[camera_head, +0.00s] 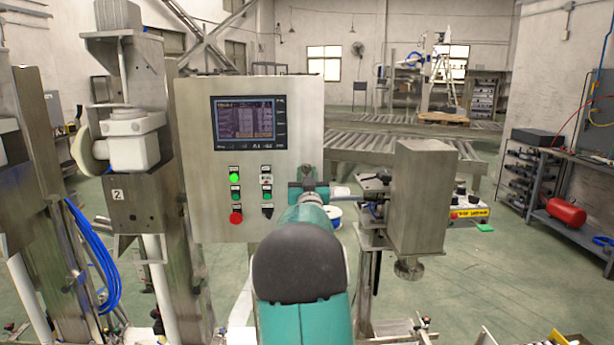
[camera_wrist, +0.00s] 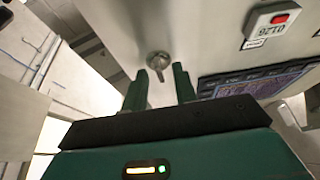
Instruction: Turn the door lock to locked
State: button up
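The door lock (camera_wrist: 158,61) is a small round metal knob with a short lever or tab, on a pale metal face in the wrist view. My gripper (camera_wrist: 159,74) has its two dark green fingers apart, one on each side below the lock, with nothing held between them. The lock appears just beyond or between the fingertips; I cannot tell whether they touch it. In the head view my teal arm covers the area in front of the steel control cabinet (camera_head: 219,165), and I cannot make out the lock there.
The cabinet carries a screen (camera_head: 249,122) and several buttons. A steel box (camera_head: 423,200) stands close to the right of my arm. A white machine unit (camera_head: 133,140) is at left.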

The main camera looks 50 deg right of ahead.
grip_shut()
jog(key=shift+n+t, duration=0.3)
jog(key=shift+n, duration=0.2)
jog(key=n+t+y, duration=0.1)
jog(key=n, duration=0.2)
jog(key=n+t+y, duration=0.1)
jog(key=n+y, duration=0.1)
jog(key=n, duration=0.1)
jog(key=shift+s+r, duration=0.1)
jog(key=n+y, duration=0.1)
jog(key=n, duration=0.2)
jog(key=n+y, duration=0.1)
jog(key=n, duration=0.2)
jog(key=shift+s+d+t+y, duration=0.1)
jog(key=shift+t+y, duration=0.2)
jog(key=shift+y, duration=0.1)
jog(key=n+y, duration=0.2)
jog(key=n, duration=0.2)
jog(key=shift+r+n, duration=0.15)
jog(key=shift+n, duration=0.15)
jog(key=shift+r+n+g+y, duration=0.1)
jog(key=shift+n+g+y, duration=0.3)
jog(key=shift+n, duration=0.85)
jog(key=shift+r+n+g+y, duration=0.1)
jog(key=shift+n+g+y, duration=0.25)
jog(key=shift+n, duration=0.9)
